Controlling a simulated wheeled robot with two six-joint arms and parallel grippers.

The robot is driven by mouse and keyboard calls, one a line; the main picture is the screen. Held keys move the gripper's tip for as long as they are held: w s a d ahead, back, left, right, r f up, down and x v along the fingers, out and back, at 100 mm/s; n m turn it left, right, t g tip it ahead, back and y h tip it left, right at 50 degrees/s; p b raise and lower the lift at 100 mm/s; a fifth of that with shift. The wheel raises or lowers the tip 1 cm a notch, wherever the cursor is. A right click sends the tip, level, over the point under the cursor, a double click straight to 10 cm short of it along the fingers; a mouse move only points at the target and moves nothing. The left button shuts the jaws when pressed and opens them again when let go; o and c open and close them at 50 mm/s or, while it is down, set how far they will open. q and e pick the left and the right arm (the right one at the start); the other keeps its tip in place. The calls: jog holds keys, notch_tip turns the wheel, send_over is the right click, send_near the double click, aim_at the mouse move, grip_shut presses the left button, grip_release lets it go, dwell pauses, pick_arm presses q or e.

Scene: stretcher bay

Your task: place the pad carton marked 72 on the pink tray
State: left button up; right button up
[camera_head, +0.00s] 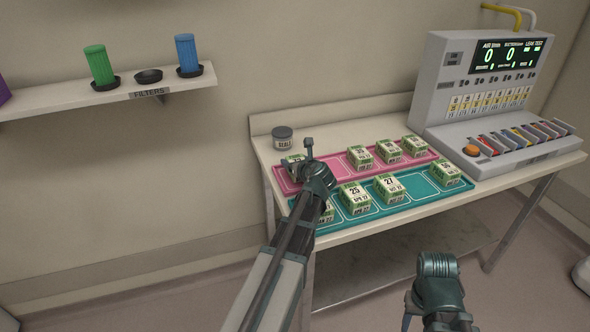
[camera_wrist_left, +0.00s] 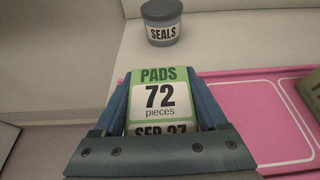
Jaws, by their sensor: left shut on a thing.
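The pad carton marked 72 (camera_wrist_left: 160,98) is green and white and sits between the blue fingers of my left gripper (camera_wrist_left: 165,115), which is shut on it. In the head view the carton (camera_head: 292,161) shows partly behind my left wrist, at the left end of the pink tray (camera_head: 333,170). In the left wrist view the pink tray (camera_wrist_left: 270,95) extends to the right of the carton. I cannot tell whether the carton's base touches the tray. My right gripper (camera_head: 415,305) is low at the front, away from the table; its fingers are mostly hidden.
Several cartons, one (camera_head: 360,157), stand on the pink tray's right part. A teal tray (camera_head: 418,188) in front holds several more. A dark SEALS jar (camera_head: 283,138) stands behind the pink tray's left end. A test machine (camera_head: 480,80) stands at the right.

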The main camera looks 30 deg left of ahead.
pick_arm(q)
jog(key=shift+f, duration=0.55)
jog(key=shift+r, duration=0.15)
pick_arm(e)
jog(key=shift+f, duration=0.4)
pick_arm(q)
jog(key=o, duration=1.5)
jog(key=p+v, duration=0.4)
jog(key=v, duration=0.6)
jog(key=shift+s+d+r, duration=0.1)
jog(key=shift+s+r, duration=0.05)
jog(key=shift+r, duration=0.1)
jog(key=shift+p+v, duration=0.35)
jog(key=shift+v, duration=0.45)
jog(key=shift+f, duration=0.1)
pick_arm(e)
notch_tip(320, 180, up, 4)
jog(key=shift+r, duration=0.25)
